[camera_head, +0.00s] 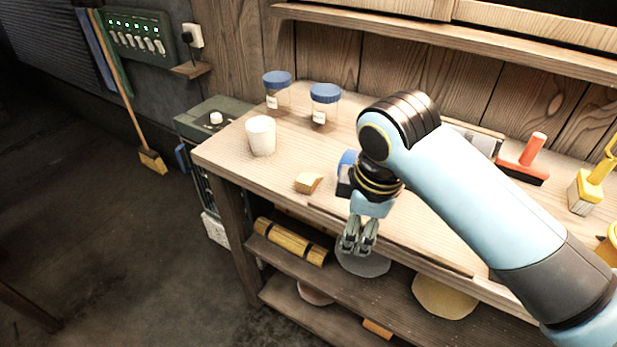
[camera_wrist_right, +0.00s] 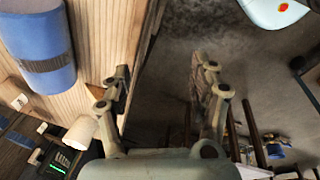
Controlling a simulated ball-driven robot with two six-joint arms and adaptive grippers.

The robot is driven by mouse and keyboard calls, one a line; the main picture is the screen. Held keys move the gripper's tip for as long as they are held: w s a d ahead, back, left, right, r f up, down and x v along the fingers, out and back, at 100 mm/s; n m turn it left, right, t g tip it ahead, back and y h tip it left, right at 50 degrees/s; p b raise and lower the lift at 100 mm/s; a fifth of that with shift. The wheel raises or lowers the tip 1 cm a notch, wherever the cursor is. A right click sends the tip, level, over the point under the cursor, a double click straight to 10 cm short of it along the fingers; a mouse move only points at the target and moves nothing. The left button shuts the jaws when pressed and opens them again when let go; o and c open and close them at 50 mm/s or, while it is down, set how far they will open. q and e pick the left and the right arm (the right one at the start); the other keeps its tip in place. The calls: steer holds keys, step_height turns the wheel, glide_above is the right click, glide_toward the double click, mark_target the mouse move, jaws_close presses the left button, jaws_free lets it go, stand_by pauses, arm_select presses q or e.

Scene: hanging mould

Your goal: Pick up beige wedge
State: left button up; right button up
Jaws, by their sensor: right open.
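The beige wedge (camera_head: 308,183) lies on the workbench near its front edge, right of the white cup, in the head view. My right gripper (camera_head: 358,246) is open and empty. In the head view it points down, to the right of and lower in the picture than the wedge, apart from it, and shows against the bench front and lower shelf. In the right wrist view the two fingers of the right gripper (camera_wrist_right: 160,80) stand apart with nothing between them. My left gripper is not in view.
The white cup (camera_head: 261,136) and blue-lidded jars (camera_head: 325,105) stand behind the wedge. A blue object (camera_head: 346,160) is partly hidden by my right wrist. A red-handled tool (camera_head: 531,152) lies right. Below are a shelf with a wooden roll (camera_head: 290,242) and discs.

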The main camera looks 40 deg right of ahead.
steer(key=w+n, duration=0.2)
steer(key=w+r+n, duration=0.1)
steer(key=w+n, duration=0.1)
steer(key=w, duration=0.1)
steer(key=w+d+n+g, duration=0.1)
steer(key=w+n, duration=0.1)
steer(key=w, duration=0.1)
steer(key=shift+w+r, duration=0.1)
steer(key=shift+r, duration=0.25)
steer(key=w+d+r+n+g, duration=0.1)
steer(key=w+r+n, duration=0.4)
steer(key=w+n, duration=0.35)
glide_above(309, 175)
steer(key=shift+n+y, duration=0.25)
steer(key=shift+y, duration=0.15)
steer(key=f, duration=0.4)
steer(key=shift+w+a+p, duration=0.1)
steer(key=shift+a+p, duration=0.1)
steer(key=shift+p, duration=0.2)
step_height(309, 175, down, 6)
steer(key=shift+d+r+p, duration=0.1)
steer(key=shift+p, duration=0.25)
steer(key=c, duration=1.1)
steer(key=shift+r, duration=0.1)
